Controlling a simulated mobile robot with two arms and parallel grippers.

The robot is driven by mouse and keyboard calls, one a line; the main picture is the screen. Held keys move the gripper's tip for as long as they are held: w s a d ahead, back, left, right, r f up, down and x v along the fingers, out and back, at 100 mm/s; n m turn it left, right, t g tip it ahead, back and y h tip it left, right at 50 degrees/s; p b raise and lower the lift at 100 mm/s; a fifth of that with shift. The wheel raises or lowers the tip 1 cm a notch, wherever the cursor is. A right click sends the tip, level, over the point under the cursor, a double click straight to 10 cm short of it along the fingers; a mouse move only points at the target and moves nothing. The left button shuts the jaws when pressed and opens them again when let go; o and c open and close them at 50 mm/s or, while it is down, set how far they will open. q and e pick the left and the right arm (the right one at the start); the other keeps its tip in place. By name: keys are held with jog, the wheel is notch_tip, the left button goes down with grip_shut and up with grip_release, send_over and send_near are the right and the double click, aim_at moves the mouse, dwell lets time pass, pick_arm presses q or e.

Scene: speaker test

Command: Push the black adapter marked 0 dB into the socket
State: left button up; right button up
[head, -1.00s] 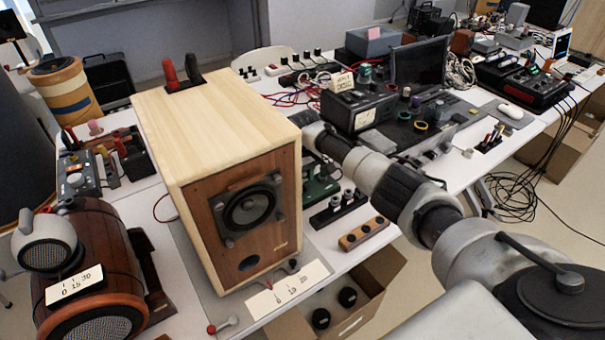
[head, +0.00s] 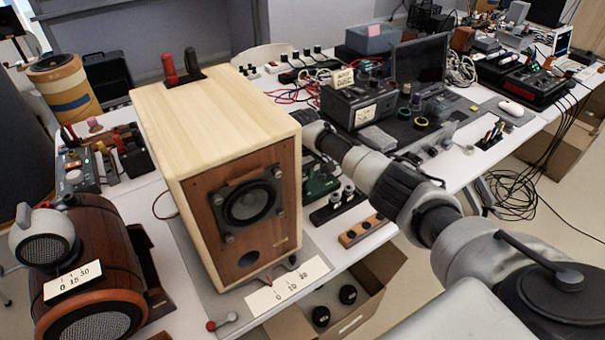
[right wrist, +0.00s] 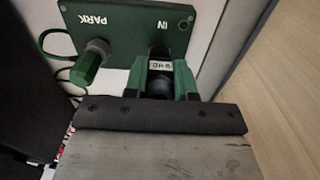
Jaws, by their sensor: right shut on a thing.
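The black adapter (right wrist: 160,82) has a white label reading 0 dB, upside down in the right wrist view. My right gripper (right wrist: 161,80) is shut on it, one green finger at each side. The adapter's far end meets the green panel (right wrist: 125,35) by the word IN. The socket there is hidden behind the adapter, and I cannot tell how deep it sits. In the head view my right arm reaches behind the wooden loudspeaker (head: 215,125), which hides the gripper. The green panel (head: 318,182) partly shows there. My left gripper is not in view.
A green plug (right wrist: 90,62) stands by the word PARK, close beside my gripper, with a green cable near it. The loudspeaker stands close to my right wrist. A black meter box (head: 355,105) stands behind my forearm. An open cardboard box (head: 375,290) is below the table edge.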

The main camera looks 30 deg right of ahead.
jog(key=shift+f, duration=0.5)
jog(key=o, duration=1)
jog(key=shift+r, duration=0.1)
jog(key=shift+r+p, duration=3.75)
jog(key=shift+p, duration=0.1)
